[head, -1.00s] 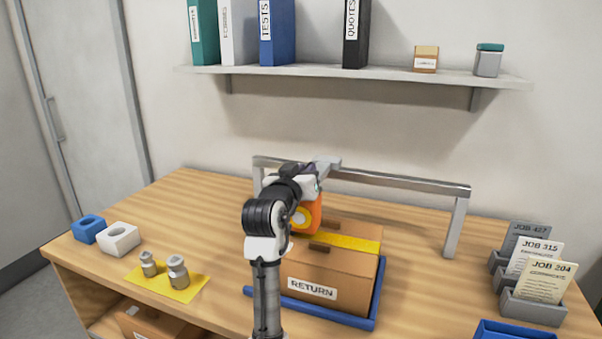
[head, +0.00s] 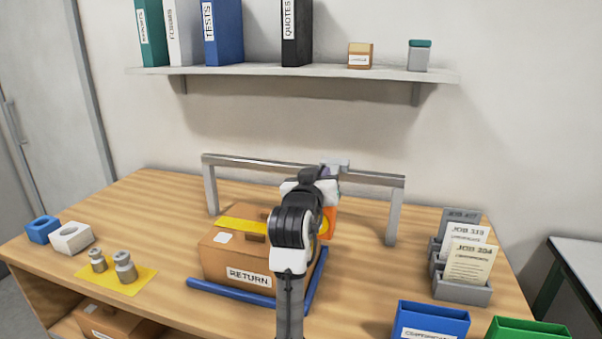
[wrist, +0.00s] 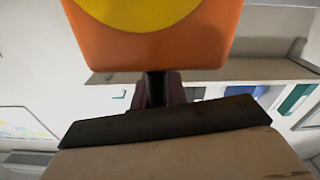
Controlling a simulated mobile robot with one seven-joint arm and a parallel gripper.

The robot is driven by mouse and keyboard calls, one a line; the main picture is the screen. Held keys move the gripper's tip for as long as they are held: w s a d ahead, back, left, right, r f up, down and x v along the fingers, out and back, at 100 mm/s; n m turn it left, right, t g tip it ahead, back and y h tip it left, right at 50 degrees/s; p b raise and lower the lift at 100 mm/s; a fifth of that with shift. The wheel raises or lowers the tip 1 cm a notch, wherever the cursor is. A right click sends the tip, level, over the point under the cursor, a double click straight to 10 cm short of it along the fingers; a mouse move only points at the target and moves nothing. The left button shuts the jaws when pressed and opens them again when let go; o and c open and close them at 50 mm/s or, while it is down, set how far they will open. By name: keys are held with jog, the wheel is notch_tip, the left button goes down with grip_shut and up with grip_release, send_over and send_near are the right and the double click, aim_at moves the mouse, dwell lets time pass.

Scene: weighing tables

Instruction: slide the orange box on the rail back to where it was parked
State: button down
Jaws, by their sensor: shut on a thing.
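The orange box (head: 329,224) hangs under the grey rail (head: 250,164), right of the rail's middle. It is partly hidden behind my arm. A light grey slider (head: 336,163) sits on the rail above it. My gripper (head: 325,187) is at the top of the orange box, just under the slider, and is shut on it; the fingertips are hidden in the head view. In the wrist view the orange box (wrist: 195,45) fills the top, with a yellow disc on its face.
The rail's right post (head: 394,215) is close on the right. Card holders (head: 460,290) and a blue bin (head: 430,320) lie farther right. Weights stand on a yellow mat (head: 110,290) at left.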

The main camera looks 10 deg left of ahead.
jog(key=d, duration=1)
jog(key=shift+s+p, duration=0.2)
jog(key=shift+p, duration=0.1)
jog(key=c, duration=1.5)
grip_release()
jog(key=shift+d, duration=0.25)
jog(key=shift+o, duration=0.2)
jog(key=shift+a, duration=0.1)
jog(key=s+b, duration=0.3)
jog(key=s, duration=1)
jog(key=shift+s+a, duration=0.25)
jog(key=shift+s, duration=0.15)
